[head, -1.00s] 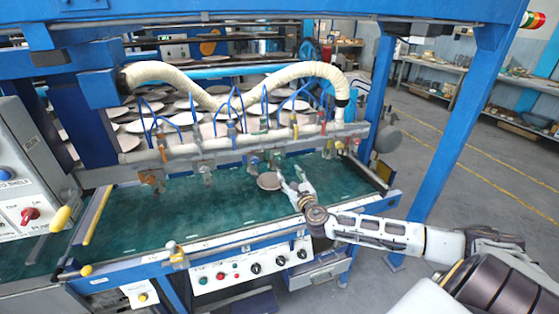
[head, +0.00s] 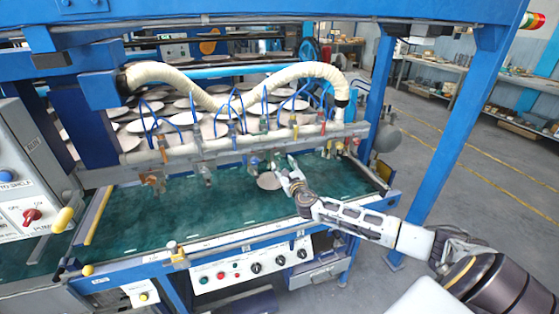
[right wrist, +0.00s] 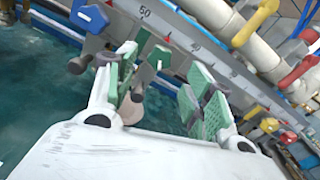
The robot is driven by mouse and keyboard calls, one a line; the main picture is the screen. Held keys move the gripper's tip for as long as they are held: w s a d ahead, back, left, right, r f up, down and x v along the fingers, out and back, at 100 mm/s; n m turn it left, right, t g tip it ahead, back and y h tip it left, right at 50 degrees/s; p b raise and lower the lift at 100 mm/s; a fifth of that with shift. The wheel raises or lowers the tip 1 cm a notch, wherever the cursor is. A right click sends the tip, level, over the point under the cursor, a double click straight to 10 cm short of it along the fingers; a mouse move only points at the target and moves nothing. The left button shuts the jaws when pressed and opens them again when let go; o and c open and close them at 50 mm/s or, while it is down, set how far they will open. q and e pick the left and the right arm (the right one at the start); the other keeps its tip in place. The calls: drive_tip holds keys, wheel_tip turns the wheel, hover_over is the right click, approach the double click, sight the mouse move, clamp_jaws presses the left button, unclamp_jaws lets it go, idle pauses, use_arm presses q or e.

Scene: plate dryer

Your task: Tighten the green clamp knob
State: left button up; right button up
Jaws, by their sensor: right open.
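A green clamp part (right wrist: 160,58) shows between and beyond the fingers of my right gripper (right wrist: 155,95) in the right wrist view, in front of the grey rail. I cannot clearly make out its knob. In the head view, the clamp with green parts (head: 275,157) hangs from the rail just behind the gripper's tips. My right gripper (head: 285,166) is open, with its fingers apart and pointed at the rail. I see no firm contact. Its fingers partly hide the clamp. My left gripper is not in view.
The grey rail (head: 220,146) carries several clamps and blue hoses. The bed's left part is clear.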

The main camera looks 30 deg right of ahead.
sight(278, 158)
drive_tip(key=shift+x, duration=2.65)
drive_tip(key=c, duration=1)
